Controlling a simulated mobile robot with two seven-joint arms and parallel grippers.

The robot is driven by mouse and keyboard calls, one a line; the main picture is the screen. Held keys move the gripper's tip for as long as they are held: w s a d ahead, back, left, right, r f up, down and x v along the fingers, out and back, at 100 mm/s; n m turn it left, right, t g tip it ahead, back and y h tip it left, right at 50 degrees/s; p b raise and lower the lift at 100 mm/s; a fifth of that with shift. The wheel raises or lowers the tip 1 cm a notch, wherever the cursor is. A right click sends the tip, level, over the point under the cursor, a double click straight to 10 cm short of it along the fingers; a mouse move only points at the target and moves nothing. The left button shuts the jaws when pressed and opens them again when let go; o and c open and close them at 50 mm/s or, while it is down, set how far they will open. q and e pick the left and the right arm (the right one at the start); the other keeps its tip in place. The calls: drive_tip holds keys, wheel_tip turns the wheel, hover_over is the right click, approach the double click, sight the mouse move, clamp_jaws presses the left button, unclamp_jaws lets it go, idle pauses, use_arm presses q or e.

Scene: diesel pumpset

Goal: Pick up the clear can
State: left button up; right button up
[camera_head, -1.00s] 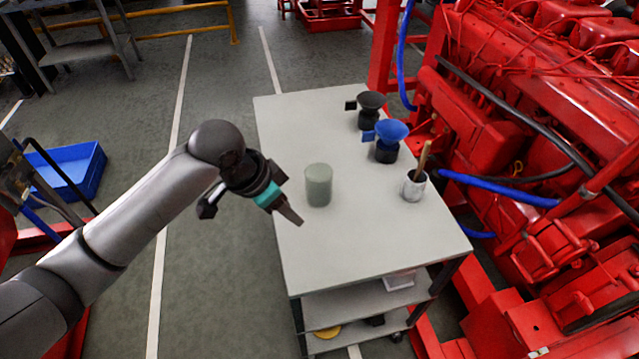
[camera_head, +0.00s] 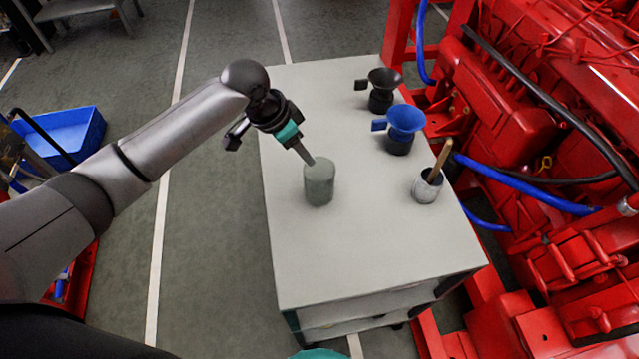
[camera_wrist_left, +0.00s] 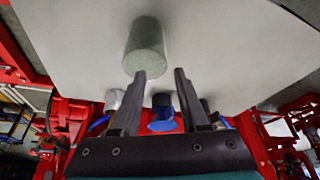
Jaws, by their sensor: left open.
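The clear can (camera_head: 319,184) looks like a grey-green, translucent cylinder standing upright on the light grey cart top, left of its middle. My left gripper (camera_head: 310,160) is at the can's upper left edge in the head view. In the left wrist view the can (camera_wrist_left: 145,45) is just beyond the fingertips, nearer the left finger. The left gripper (camera_wrist_left: 160,72) is open with nothing between its fingers. I cannot tell whether a finger touches the can. My right gripper is not in view.
On the cart top (camera_head: 350,255) stand a black funnel-topped container (camera_head: 382,88), a blue funnel on a dark base (camera_head: 404,128) and a metal cup (camera_head: 426,188) with a wooden handle. The red engine (camera_head: 540,130) borders the cart's right. The cart's front is clear.

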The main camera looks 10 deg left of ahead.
sight(317, 169)
use_arm(q)
drive_tip(key=shift+w+b+x, duration=0.2)
drive_tip(key=shift+b+x, duration=0.35)
drive_tip(key=shift+x, duration=3.1)
drive_tip(key=shift+a, duration=0.2)
clamp_jaws()
